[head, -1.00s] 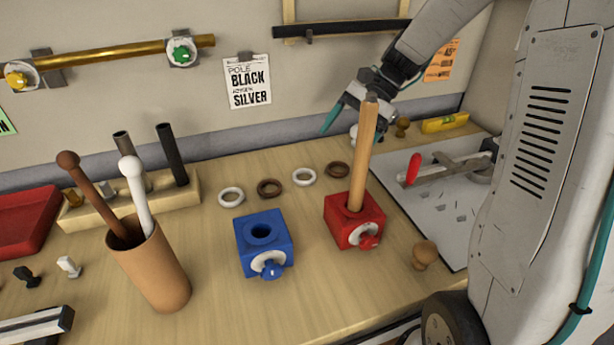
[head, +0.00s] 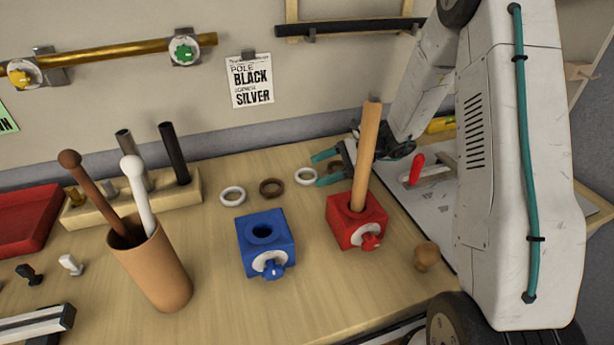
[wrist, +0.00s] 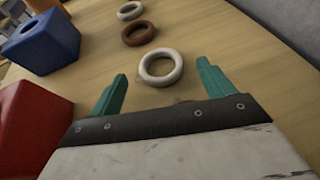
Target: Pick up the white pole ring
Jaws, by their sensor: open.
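Two white rings lie flat on the table. In the wrist view this white ring (wrist: 149,77) shows just beyond and between the teal fingertips. My gripper (head: 322,168) is open and empty, low over the table and behind the red block. The other white ring (head: 232,187) lies further left and also shows at the top of the wrist view (wrist: 130,3). Which one is the pole ring is not marked.
A brown ring (head: 271,180) lies between the white rings. Another brown ring (head: 337,164) is partly hidden by my gripper. The red block (head: 345,228) with an upright wooden pole (head: 369,145) stands close by. A blue block (head: 262,250) stands front left.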

